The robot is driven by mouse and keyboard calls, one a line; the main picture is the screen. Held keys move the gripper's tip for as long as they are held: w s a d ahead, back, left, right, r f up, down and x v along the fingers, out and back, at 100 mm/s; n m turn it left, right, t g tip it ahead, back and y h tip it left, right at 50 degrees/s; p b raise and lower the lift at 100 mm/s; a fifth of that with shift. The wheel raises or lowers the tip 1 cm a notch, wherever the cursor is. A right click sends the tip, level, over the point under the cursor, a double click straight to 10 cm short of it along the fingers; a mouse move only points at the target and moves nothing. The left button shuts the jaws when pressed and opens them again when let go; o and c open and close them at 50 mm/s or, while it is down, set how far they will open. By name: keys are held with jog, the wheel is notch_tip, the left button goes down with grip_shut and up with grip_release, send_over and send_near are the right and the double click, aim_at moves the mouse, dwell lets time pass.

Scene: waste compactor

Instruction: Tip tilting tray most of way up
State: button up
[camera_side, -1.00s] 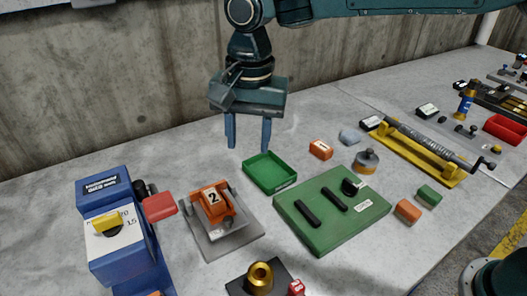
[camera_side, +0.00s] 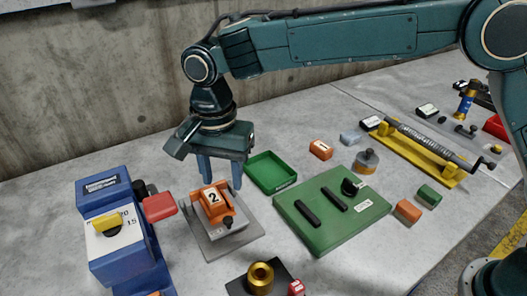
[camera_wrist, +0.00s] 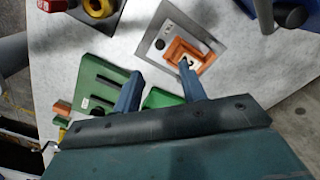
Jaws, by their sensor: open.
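The tilting tray (camera_side: 225,236) is a grey plate on a grey base, left of the middle of the bench in the side view. An orange block marked 2 (camera_side: 213,197) sits on it, in an orange frame with a small dark knob at its front. The tray also shows in the wrist view (camera_wrist: 222,32), near the top, with the orange part (camera_wrist: 178,50) on it. My gripper (camera_side: 220,183) is open and points down, its two blue fingers just behind and above the tray. In the wrist view the right finger (camera_wrist: 191,84) overlaps the orange part's edge. I cannot tell whether it touches.
A blue device (camera_side: 118,225) with a red paddle (camera_side: 159,207) stands close on the left. A green open tray (camera_side: 268,187) and a green slotted board (camera_side: 315,236) lie to the right. A brass fitting (camera_side: 260,276) is in front.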

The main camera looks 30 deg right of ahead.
aim_at(228, 219)
notch_tip(228, 219, down, 11)
jog(key=shift+f, duration=0.1)
dwell(0.4)
grip_shut()
